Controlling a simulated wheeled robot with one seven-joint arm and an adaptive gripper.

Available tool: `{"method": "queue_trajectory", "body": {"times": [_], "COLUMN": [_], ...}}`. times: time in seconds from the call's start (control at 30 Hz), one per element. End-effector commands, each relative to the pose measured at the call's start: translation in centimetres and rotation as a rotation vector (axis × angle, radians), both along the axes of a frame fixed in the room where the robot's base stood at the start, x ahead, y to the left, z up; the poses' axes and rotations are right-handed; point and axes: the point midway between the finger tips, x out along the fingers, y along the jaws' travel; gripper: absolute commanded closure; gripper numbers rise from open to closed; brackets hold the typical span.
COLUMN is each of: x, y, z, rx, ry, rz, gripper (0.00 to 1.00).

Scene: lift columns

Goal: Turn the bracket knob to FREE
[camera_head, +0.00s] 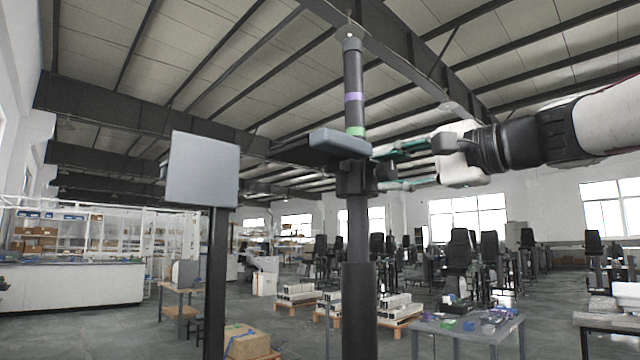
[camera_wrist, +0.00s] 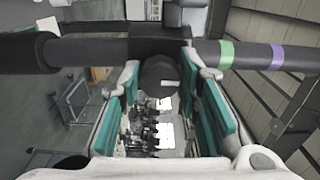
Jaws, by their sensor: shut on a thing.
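The dark column (camera_head: 353,85), with a purple and a green band, stands upright in the middle of the head view. A black bracket (camera_head: 350,180) clasps it below the green band. The bracket knob (camera_wrist: 158,74) is a dark round piece with a small white mark, seen face-on in the wrist view. My gripper (camera_head: 384,166) reaches in from the right, level with the bracket. Its teal-padded fingers (camera_wrist: 162,72) stand on either side of the knob and are shut on it. The fingers partly hide the knob in the head view. I cannot read any FREE marking.
A grey panel (camera_head: 202,169) on a dark post stands to the left. Tables (camera_head: 470,330), pallets and chairs lie farther back. The air around my arm looks clear.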

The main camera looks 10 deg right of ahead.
Motion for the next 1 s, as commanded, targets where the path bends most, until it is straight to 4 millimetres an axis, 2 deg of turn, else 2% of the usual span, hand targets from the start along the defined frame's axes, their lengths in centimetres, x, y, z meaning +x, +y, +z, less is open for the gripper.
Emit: {"method": "queue_trajectory", "body": {"times": [0.23, 0.27, 0.33, 0.37, 0.73, 0.87, 1.0], "x": [-0.1, -0.1, -0.1, -0.1, -0.4, -1.7, -4.0], "y": [0.1, 0.1, 0.1, 0.1, -0.2, -1.2, -2.9], "z": [0.1, 0.1, 0.1, 0.1, 0.1, 0.1, 0.1], "rx": [0.0, 0.0, 0.0, 0.0, 0.001, 0.0, 0.0], "ry": [-0.003, -0.003, -0.003, -0.002, -0.001, -0.003, -0.002], "rz": [0.002, 0.002, 0.002, 0.002, 0.0, -0.002, -0.002], "gripper": [0.97, 0.67, 0.51, 0.49, 0.49, 0.49, 0.49]}}
